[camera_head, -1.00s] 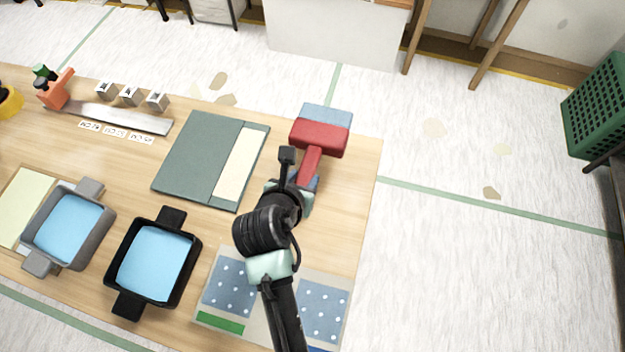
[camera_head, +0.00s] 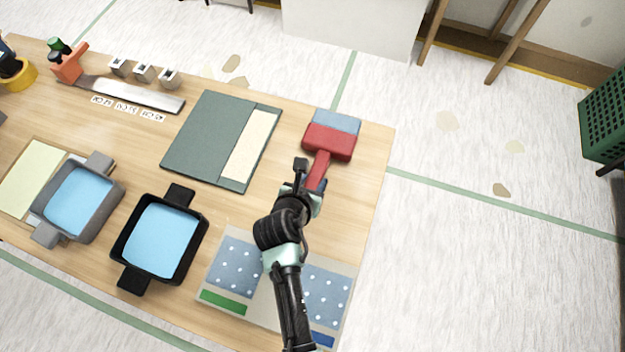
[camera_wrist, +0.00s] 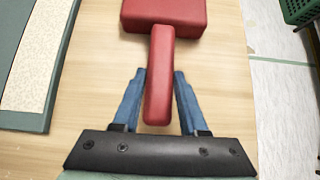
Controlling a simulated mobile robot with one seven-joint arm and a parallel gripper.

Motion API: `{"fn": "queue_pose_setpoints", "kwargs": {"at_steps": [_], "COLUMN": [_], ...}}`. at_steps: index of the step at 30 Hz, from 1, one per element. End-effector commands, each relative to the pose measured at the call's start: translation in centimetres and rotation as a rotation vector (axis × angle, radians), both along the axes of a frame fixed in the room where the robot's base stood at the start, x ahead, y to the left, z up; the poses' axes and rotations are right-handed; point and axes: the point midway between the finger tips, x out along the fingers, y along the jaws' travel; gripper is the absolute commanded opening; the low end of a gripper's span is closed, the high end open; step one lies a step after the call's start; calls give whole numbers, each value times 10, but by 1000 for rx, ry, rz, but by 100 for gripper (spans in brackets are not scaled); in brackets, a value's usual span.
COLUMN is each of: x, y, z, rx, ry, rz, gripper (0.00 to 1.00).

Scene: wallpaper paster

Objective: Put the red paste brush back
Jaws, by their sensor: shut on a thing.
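The red paste brush (camera_head: 329,142) has a red head, a light blue bristle edge and a red handle. It is at the table's far right corner, with its bristle edge at the far table edge in the head view. My gripper (camera_head: 308,181) is at its handle. In the wrist view my gripper (camera_wrist: 156,88) has a blue finger on each side of the red handle (camera_wrist: 159,75) and is shut on it. The red head (camera_wrist: 165,14) points away from me and is cut off at the top. I cannot tell whether the brush touches the table.
A grey-green board with a cream strip (camera_head: 222,140) lies left of the brush. A black tray (camera_head: 158,240) and a grey tray (camera_head: 78,202) hold blue. A mat with dotted blue squares (camera_head: 234,265) lies under my arm. Bare wood (camera_head: 360,190) is right of my gripper.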

Motion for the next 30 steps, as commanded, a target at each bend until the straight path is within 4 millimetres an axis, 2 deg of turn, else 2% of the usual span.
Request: {"fn": "queue_pose_setpoints", "kwargs": {"at_steps": [1,6,7,11,12,20,26,30], "x": [-3,-4,-5,-4,-4,-3,-2,-18], "y": [0,0,0,0,0,0,1,5], "z": [-6,-8,-9,-8,-7,-6,-13,9], "rx": [1,1,2,1,1,1,2,0], "ry": [13,17,21,17,17,12,10,10], "rz": [-1,-1,-2,-1,-1,-1,0,2], "gripper": [0,0,46,69,72,72,72,72]}}
